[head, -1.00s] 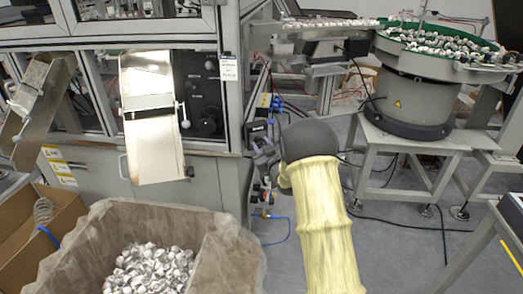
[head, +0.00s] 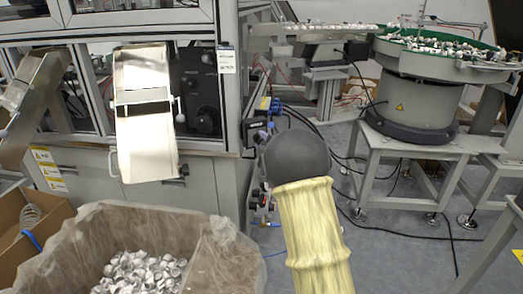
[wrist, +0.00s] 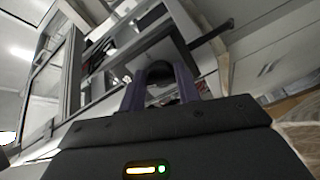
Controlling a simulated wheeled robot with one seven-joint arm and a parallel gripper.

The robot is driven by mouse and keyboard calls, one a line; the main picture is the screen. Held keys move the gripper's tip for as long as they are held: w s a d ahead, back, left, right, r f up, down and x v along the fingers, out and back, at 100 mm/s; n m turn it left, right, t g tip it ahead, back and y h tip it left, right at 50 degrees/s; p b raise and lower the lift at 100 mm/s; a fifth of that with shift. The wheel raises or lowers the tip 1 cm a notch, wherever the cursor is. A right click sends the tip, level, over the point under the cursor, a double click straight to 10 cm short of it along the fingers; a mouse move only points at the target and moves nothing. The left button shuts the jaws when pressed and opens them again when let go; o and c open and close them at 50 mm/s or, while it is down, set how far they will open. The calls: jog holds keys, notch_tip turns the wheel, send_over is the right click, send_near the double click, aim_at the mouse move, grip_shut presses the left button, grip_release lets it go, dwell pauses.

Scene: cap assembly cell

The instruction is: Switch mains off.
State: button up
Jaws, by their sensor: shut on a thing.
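In the wrist view my gripper (wrist: 160,82) has its two dark purplish fingers on either side of a dark, rounded knob (wrist: 159,69), and it is shut on it. The knob appears to be the mains switch handle; its marking and turned position cannot be read. In the head view my arm with its yellow sleeve and dark round joint reaches toward the right side of the machine cabinet (head: 228,190). My gripper and the switch cannot be made out there, behind or beside the arm.
A bin (head: 190,225) of white caps stands at the front left, beside a cardboard box (head: 60,208). A metal chute (head: 147,150) juts from the cabinet. A bowl feeder (head: 420,105) stands at the right on a frame. Cables and pneumatic fittings run near my arm.

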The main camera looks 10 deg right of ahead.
jog(key=n+b, duration=0.3)
jog(key=n, duration=0.1)
dwell(0.4)
jog(key=o, duration=1)
jog(key=shift+c, duration=0.2)
jog(key=p+v, duration=0.2)
jog(key=v, duration=1.5)
jog(key=shift+s, duration=0.2)
